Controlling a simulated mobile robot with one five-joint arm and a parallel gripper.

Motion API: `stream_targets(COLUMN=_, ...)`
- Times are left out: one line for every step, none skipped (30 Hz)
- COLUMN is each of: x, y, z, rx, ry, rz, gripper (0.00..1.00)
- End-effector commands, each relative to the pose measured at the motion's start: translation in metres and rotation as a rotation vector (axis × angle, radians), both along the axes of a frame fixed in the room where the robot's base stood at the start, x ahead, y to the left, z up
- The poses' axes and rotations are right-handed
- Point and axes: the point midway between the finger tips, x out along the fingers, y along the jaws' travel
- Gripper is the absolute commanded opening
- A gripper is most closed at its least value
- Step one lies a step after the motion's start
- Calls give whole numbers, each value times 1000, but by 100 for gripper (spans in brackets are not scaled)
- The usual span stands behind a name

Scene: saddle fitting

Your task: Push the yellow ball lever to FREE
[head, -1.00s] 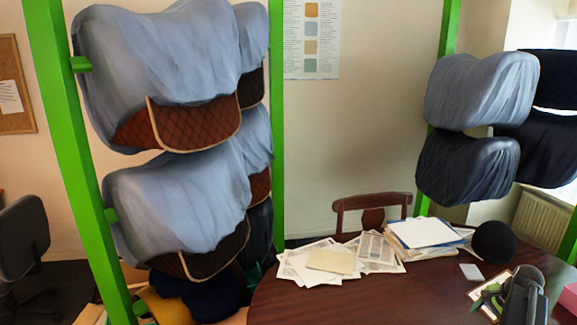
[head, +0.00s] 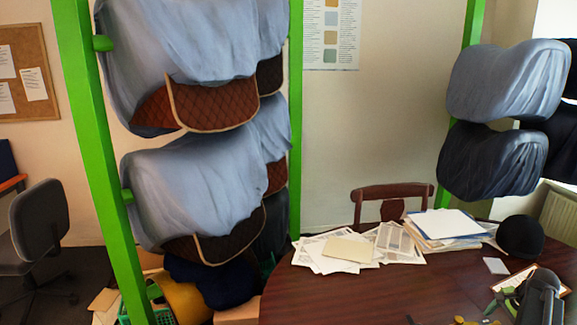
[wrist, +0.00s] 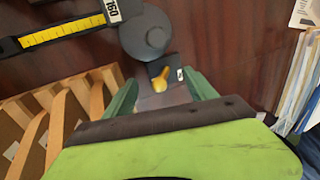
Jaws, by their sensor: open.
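In the wrist view, my gripper (wrist: 161,77) is open, with its green fingers apart. The yellow ball lever (wrist: 159,84) appears between the fingertips in the picture, on a small black plate with a white tag. I cannot tell the height gap or any contact. The lettering on the tag is too small to read, so I cannot tell which side is FREE. A round grey disc (wrist: 145,33) is just beyond the lever. In the head view, small yellow parts (head: 458,320) show at the bottom edge, cut off.
In the wrist view, a black gauge with a yellow scale (wrist: 60,32) lies at upper left, a slatted wooden rack (wrist: 50,112) at left, papers (wrist: 300,75) at right. In the head view, papers (head: 345,250) and a black cap (head: 520,236) lie on the dark table (head: 330,295).

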Motion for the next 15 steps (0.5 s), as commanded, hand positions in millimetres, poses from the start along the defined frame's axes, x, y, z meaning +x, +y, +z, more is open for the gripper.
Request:
stream_targets(x=1, y=0, z=0, rx=0, ry=0, rz=0, gripper=65)
stream_targets(x=1, y=0, z=0, rx=0, ry=0, rz=0, gripper=65)
stream_targets(x=2, y=0, z=0, rx=0, ry=0, rz=0, gripper=65)
stream_targets(x=3, y=0, z=0, rx=0, ry=0, rz=0, gripper=65)
stream_targets(x=4, y=0, z=0, rx=0, ry=0, rz=0, gripper=65)
stream_targets(x=5, y=0, z=0, rx=0, ry=0, rz=0, gripper=65)
stream_targets(x=6, y=0, z=0, rx=0, ry=0, rz=0, gripper=65)
stream_targets(x=7, y=0, z=0, rx=0, ry=0, rz=0, gripper=65)
stream_targets(x=8, y=0, z=0, rx=0, ry=0, rz=0, gripper=65)
stream_targets(x=9, y=0, z=0, rx=0, ry=0, rz=0, gripper=65)
stream_targets(x=10, y=0, z=0, rx=0, ry=0, rz=0, gripper=65)
stream_targets(x=11, y=0, z=0, rx=0, ry=0, rz=0, gripper=65)
stream_targets(x=12, y=0, z=0, rx=0, ry=0, rz=0, gripper=65)
stream_targets(x=13, y=0, z=0, rx=0, ry=0, rz=0, gripper=65)
stream_targets(x=14, y=1, z=0, rx=0, ry=0, rz=0, gripper=65)
